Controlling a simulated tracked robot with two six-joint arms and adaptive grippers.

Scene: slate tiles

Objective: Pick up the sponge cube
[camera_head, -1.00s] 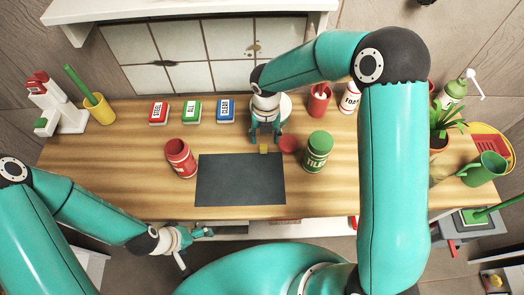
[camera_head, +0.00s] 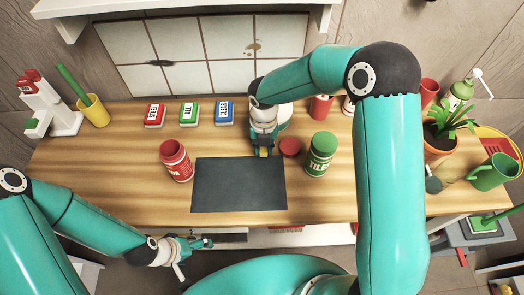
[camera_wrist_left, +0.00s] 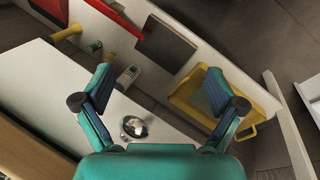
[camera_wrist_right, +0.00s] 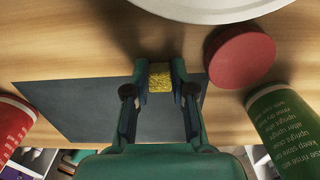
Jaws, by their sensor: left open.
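The sponge cube (camera_wrist_right: 160,77) is small, yellow and rough, and sits between the fingers of my right gripper (camera_wrist_right: 160,73) in the right wrist view. Both fingertips press against its sides, so this gripper is shut on it. In the head view the right gripper (camera_head: 264,152) hides most of the cube, at the upper right edge of the dark slate mat (camera_head: 238,188). I cannot tell whether the cube is off the surface. My left gripper (camera_head: 206,242) is open and empty, in front of the table's front edge; its spread fingers show in the left wrist view (camera_wrist_left: 158,92).
A red disc (camera_wrist_right: 240,56) lies close to the right of the right gripper, with a green canister (camera_head: 320,154) beyond it. A red can (camera_head: 176,160) stands left of the mat. A pale round plate (camera_wrist_right: 215,8) is behind.

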